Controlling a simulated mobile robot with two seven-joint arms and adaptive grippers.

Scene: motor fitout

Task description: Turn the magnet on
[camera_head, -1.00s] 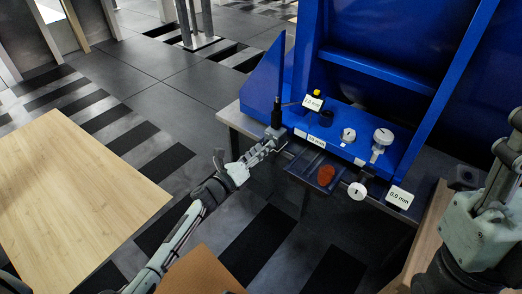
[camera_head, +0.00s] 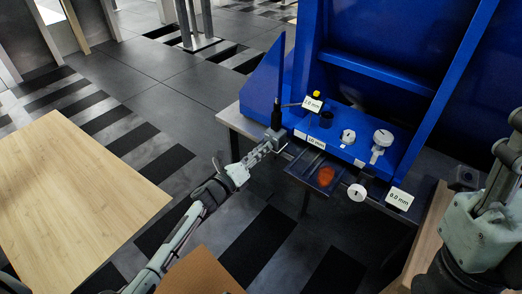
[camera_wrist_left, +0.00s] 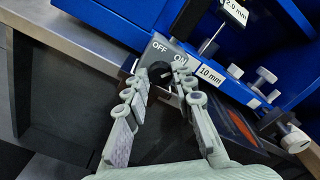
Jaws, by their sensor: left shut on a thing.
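The magnet switch is a small dark round knob (camera_wrist_left: 160,72) beside a grey plate (camera_wrist_left: 168,50) marked OFF and ON, in the left wrist view. It sits at the front left corner of the blue machine (camera_head: 262,85). My left gripper (camera_head: 277,142) reaches this corner in the head view. In the left wrist view its fingers (camera_wrist_left: 166,80) are shut on the knob, one on each side. The fingertips partly hide it, so I cannot tell its exact setting. My right gripper (camera_head: 505,150) stands at the right edge, partly cut off, and its fingertips are unclear.
A dark tray (camera_head: 300,165) with an orange-red patch (camera_head: 326,175) juts from the machine, right of my left gripper. White dials (camera_head: 383,137) and a label (camera_head: 399,197) lie farther right. A wooden table (camera_head: 75,200) is at left. Floor between is clear.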

